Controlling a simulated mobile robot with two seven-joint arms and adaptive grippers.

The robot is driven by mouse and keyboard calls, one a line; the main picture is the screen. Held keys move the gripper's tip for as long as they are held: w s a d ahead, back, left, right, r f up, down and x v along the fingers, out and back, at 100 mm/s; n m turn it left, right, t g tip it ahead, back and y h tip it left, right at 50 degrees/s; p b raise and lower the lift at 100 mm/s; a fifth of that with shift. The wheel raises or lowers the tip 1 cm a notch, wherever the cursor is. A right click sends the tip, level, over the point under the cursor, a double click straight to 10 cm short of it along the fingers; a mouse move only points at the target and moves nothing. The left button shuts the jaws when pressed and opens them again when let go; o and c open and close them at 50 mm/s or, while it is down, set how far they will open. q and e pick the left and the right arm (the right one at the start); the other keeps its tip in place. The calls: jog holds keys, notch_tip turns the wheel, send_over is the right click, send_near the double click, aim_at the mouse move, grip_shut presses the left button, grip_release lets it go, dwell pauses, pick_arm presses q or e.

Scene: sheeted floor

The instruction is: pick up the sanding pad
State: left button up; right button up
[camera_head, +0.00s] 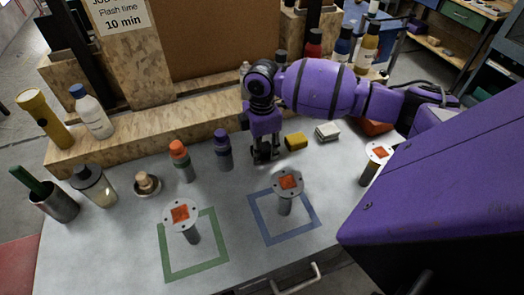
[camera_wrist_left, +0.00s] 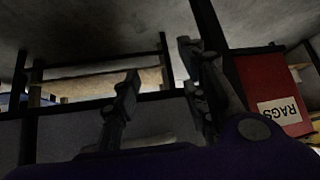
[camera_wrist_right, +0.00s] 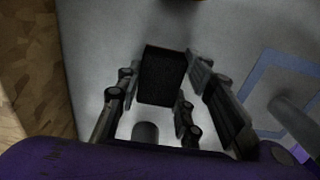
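A dark rectangular block, which looks like the sanding pad (camera_wrist_right: 162,72), lies on the grey bench top in the right wrist view. My right gripper (camera_wrist_right: 160,92) is open, with one finger on each side of the block and visible gaps between. In the head view my right gripper (camera_head: 264,154) points down at the bench between a purple-capped bottle (camera_head: 223,152) and a yellow block (camera_head: 296,141). There it hides most or all of the dark block. My left gripper (camera_wrist_left: 156,85) is open and empty in its wrist view, away from the bench; it does not show in the head view.
Orange-topped posts stand by a green square (camera_head: 192,270) and a blue square (camera_head: 262,231). An orange-capped bottle (camera_head: 181,160) stands at left. A wooden ledge (camera_head: 150,135) runs behind. A pale stack (camera_head: 328,131) lies beyond the yellow block. A red RAGS box (camera_wrist_left: 268,92) shows left.

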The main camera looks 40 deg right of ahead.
aim_at(262, 147)
jog(key=shift+c, duration=1.1)
jog(key=shift+r, duration=0.1)
jog(key=shift+r, duration=0.55)
notch_tip(262, 147, up, 2)
jog(key=shift+r, duration=0.1)
pick_arm(q)
jog(key=shift+w+d+r+p, duration=0.15)
jog(key=shift+r+p, duration=0.75)
jog(key=shift+p, duration=0.2)
pick_arm(e)
jog(key=s+d+r, duration=0.8)
jog(key=s+r, duration=0.1)
jog(key=s, duration=0.2)
jog(key=shift+d+r, duration=0.3)
jog(key=shift+d, duration=0.1)
